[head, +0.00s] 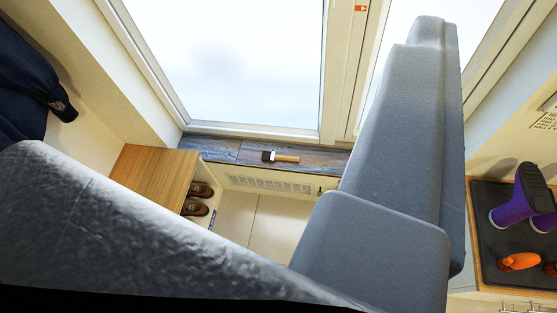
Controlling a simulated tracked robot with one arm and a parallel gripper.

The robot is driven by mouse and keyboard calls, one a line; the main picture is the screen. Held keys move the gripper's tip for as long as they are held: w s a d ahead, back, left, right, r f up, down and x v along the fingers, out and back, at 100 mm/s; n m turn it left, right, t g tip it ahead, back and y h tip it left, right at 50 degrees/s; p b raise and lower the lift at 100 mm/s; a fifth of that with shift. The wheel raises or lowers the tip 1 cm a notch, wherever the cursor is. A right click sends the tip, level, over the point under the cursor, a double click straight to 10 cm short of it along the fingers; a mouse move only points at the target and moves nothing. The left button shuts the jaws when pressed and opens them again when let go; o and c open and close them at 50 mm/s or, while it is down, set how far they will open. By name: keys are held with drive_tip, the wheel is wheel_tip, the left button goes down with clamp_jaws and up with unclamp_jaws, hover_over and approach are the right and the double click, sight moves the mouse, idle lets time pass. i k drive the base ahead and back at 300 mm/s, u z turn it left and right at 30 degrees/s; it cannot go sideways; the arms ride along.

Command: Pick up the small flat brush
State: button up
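The small flat brush (280,157) lies on a dark wood-grain ledge (222,150) below the window. Its dark head is at the left and its light wooden handle points right. Nothing touches it except the ledge. A large blue-grey blocky form (408,130), which seems to be my gripper, fills the right middle, well nearer than the brush and to its right. Its fingers cannot be told apart, so I cannot tell whether it is open. A rough grey form crosses the lower left close to the camera, perhaps also mine.
A wooden cubby (150,180) with brown shoes (197,207) stands left of the ledge. Dark blue clothing (28,85) hangs at far left. A dark tray (490,240) with purple boots (520,203) and an orange item (519,261) is at right. The ledge around the brush is clear.

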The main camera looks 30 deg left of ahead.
sight(267, 155)
drive_tip(key=z, duration=0.05)
drive_tip(key=i, duration=0.9)
drive_tip(key=u, duration=0.05)
